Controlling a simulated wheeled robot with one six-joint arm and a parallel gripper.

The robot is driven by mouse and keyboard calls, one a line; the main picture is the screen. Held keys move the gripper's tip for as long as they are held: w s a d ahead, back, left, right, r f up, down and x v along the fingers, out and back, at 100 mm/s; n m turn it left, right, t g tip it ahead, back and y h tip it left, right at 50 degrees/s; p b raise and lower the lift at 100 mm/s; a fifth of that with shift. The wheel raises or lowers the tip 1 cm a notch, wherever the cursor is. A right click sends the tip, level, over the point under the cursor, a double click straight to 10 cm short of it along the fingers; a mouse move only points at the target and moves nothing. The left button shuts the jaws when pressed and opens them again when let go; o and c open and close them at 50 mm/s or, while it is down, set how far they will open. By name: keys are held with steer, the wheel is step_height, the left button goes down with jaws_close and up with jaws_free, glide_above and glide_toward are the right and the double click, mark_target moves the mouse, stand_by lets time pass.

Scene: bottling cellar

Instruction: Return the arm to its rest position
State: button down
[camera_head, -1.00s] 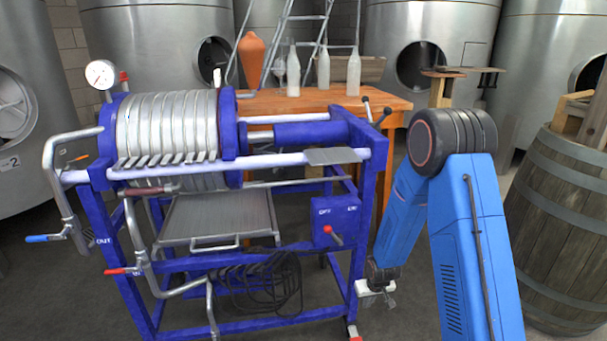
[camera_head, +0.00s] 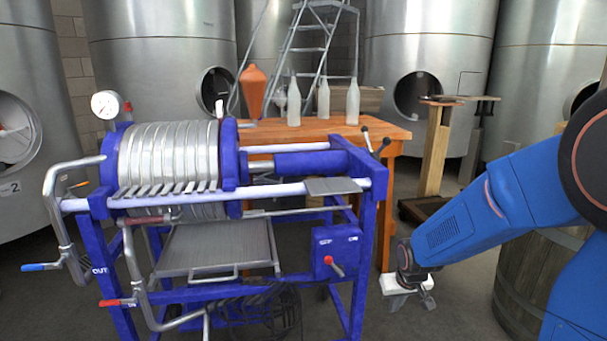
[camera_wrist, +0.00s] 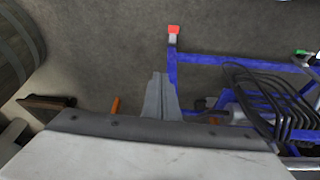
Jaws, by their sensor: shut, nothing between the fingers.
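My gripper (camera_head: 412,297) is low at the right of the blue filter press frame in the head view, at the end of my blue arm. Its fingers point down and are shut with nothing held. In the wrist view the shut grey fingers of my gripper (camera_wrist: 161,97) stick out past the pale gripper body, above the grey floor. The gripper is apart from the press frame, a short way to its right. My arm reaches in from the right edge of the head view, its elbow cut off by that edge.
The blue filter press (camera_head: 372,240) stands left of the gripper, with black hoses (camera_wrist: 265,95) on its lower part. A wooden table (camera_head: 330,128) with bottles is behind it. A barrel (camera_head: 520,283) stands behind my arm at right. Steel tanks (camera_head: 160,50) line the back.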

steer(key=s+r, duration=0.5)
steer(key=s, duration=0.4)
steer(key=s+d+r, duration=0.1)
steer(key=s+r, duration=0.5)
steer(key=s, duration=0.3)
steer(key=s+d+r+m+t, duration=0.1)
steer(key=s+r, duration=0.5)
steer(key=s, duration=0.4)
steer(key=shift+d+r, duration=0.15)
steer(key=shift+r, duration=0.05)
